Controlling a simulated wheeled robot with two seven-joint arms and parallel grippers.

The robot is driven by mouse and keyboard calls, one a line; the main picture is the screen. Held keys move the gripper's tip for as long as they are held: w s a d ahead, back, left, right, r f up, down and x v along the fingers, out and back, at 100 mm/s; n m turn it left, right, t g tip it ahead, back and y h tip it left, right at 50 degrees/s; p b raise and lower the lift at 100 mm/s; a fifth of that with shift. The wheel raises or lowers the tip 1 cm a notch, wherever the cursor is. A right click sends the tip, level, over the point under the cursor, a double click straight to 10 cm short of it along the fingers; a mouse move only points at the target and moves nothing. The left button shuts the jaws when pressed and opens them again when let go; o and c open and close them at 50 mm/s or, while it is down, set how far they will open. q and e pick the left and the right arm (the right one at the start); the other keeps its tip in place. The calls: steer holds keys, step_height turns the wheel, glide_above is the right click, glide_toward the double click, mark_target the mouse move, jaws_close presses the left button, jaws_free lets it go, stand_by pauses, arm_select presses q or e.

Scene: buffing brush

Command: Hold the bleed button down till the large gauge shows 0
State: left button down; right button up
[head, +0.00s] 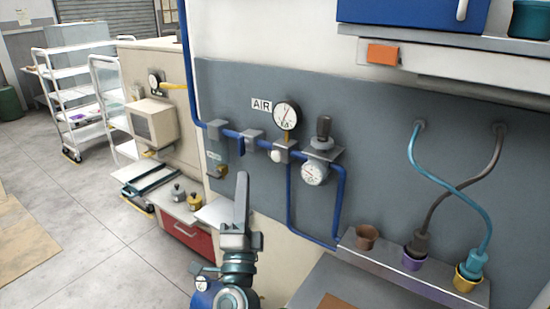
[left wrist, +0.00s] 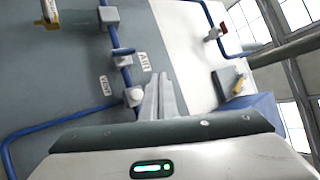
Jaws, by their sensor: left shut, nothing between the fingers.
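The large gauge (head: 287,116), a white dial, stands above the blue pipe beside the AIR sign (head: 261,104). Its needle is visible, but the figures are too small to read. A round white button (head: 276,156), apparently the bleed button, sits on a grey block under this gauge; it also shows in the left wrist view (left wrist: 136,96), beside a small label. My left gripper (head: 242,176) is shut and empty, fingers pointing up, left of and below the button in the head view. Its fingers (left wrist: 161,78) appear just right of the button in the wrist view. Contact is not visible. My right gripper is not in view.
A smaller gauge (head: 314,172) hangs under a regulator with a dark knob (head: 323,126). A ledge (head: 385,262) at right carries several cups, two joined to hoses. A small shelf (head: 218,213) and red drawer (head: 188,236) lie left of my gripper.

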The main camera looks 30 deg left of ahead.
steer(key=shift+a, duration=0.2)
arm_select(q)
steer(key=shift+w, duration=0.1)
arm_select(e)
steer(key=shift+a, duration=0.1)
arm_select(q)
glide_toward(277, 156)
steer(key=shift+w+a+r, duration=1.3)
steer(key=shift+a+r, duration=0.65)
steer(key=shift+a, duration=0.1)
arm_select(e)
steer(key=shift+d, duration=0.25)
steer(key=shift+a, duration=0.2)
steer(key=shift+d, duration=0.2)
arm_select(q)
steer(key=shift+w+b, duration=0.25)
steer(key=shift+b, duration=0.05)
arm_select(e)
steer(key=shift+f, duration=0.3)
